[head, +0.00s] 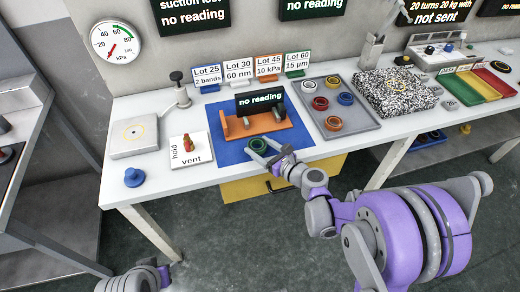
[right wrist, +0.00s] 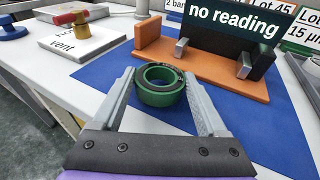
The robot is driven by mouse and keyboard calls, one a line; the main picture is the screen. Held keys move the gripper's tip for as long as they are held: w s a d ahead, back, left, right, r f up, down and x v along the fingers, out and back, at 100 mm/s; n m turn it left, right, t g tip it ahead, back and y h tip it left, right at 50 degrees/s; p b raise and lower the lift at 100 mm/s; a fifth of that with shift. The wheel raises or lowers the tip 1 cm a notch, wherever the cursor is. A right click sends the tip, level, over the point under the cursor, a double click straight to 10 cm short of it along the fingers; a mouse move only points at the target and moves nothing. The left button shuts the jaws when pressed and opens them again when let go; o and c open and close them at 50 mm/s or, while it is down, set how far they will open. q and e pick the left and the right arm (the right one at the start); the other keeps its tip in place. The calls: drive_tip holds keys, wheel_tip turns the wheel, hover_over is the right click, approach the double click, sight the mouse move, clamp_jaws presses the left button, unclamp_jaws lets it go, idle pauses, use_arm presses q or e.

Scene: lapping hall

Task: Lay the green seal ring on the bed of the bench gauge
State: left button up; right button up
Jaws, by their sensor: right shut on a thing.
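The green seal ring (head: 258,144) is between the fingers of my right gripper (head: 266,148), which is shut on it. In the right wrist view the ring (right wrist: 160,85) lies flat between the two grey fingers (right wrist: 162,88). It is over the blue mat, just in front of the bench gauge, and I cannot tell whether it touches the mat. The bench gauge has an orange bed (head: 270,128) with grey jaws and a black display (head: 260,98) reading "no reading". The bed also shows in the right wrist view (right wrist: 205,69), with no ring on it. My left gripper is not visible.
The blue mat (head: 230,150) lies under the gauge. A grey tray (head: 357,125) with several coloured rings stands to the right. A white hold/vent plate (head: 185,158) and a blue knob (head: 134,177) are to the left. Lot cards (head: 238,72) stand behind.

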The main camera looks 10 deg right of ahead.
drive_tip(key=shift+f, duration=0.5)
drive_tip(key=shift+f, duration=0.2)
drive_tip(key=o, duration=1.3)
drive_tip(key=shift+r, duration=0.1)
